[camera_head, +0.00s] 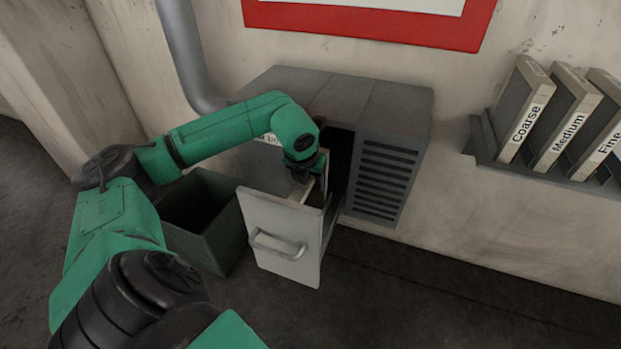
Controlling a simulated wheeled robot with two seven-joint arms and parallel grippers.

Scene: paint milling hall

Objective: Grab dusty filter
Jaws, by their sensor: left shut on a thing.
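My left gripper (308,185) reaches in behind the door's top edge, at the opening. It is shut on a thin, pale-edged panel, which looks like the dusty filter (325,170). Most of that panel is hidden by the gripper, the door and the housing, so its dusty face cannot be seen. My right gripper is not in view.
A dark open bin (230,235) stands on the floor left of the door. A wall rack (485,150) at the right holds filters labelled Coarse (522,120), Medium (565,125) and Fine (605,135). A grey pipe (182,45) runs down the wall. The floor at front right is clear.

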